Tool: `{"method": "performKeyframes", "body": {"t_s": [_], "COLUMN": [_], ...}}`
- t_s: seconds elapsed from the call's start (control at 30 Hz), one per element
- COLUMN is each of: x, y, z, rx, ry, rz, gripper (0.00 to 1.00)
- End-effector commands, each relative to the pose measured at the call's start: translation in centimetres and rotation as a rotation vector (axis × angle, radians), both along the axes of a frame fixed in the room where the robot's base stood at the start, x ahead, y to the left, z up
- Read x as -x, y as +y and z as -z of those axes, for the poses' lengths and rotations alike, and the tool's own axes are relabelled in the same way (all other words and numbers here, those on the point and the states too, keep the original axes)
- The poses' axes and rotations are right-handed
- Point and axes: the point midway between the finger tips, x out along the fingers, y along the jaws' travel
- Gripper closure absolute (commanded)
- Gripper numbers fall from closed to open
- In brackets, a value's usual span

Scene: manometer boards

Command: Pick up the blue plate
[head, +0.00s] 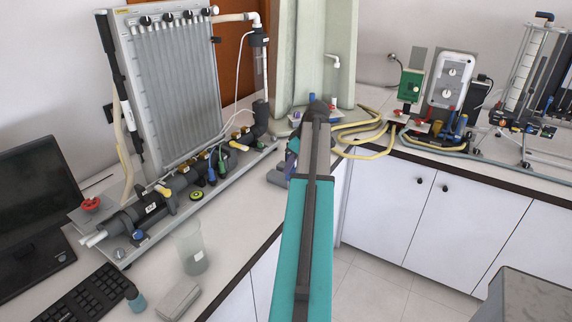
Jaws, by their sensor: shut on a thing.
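My arm (307,220) reaches forward from the bottom middle, teal with a dark grey rail, and covers the centre of the head view. A grey-violet part (279,175) shows to the left of the arm, over the edge of the left bench; it looks like part of my wrist. My gripper's fingers are hidden behind the arm. I cannot make out the blue plate; whatever is between the jaws does not show.
The left bench holds a manometer board (175,85), pipework, a clear beaker (191,247), a keyboard (85,298) and a monitor (35,215). Yellow hoses (362,138) lie in the corner. More apparatus stands on the right bench. A grey block (530,298) is at lower right.

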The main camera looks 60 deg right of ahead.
Motion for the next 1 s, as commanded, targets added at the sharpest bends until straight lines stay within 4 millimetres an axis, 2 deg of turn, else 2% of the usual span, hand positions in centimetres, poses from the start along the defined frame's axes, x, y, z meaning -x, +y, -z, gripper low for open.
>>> {"method": "performKeyframes", "body": {"t_s": [0.1, 0.4, 1.0], "x": [1.6, 3.9, 4.5], "y": [1.3, 3.0, 3.4], "z": [0.0, -0.4, -0.6], "rx": [0.001, 0.002, 0.0], "ry": [-0.001, -0.001, 0.0], "rz": [0.002, 0.001, 0.0], "gripper": [1.0, 1.0, 1.0]}}
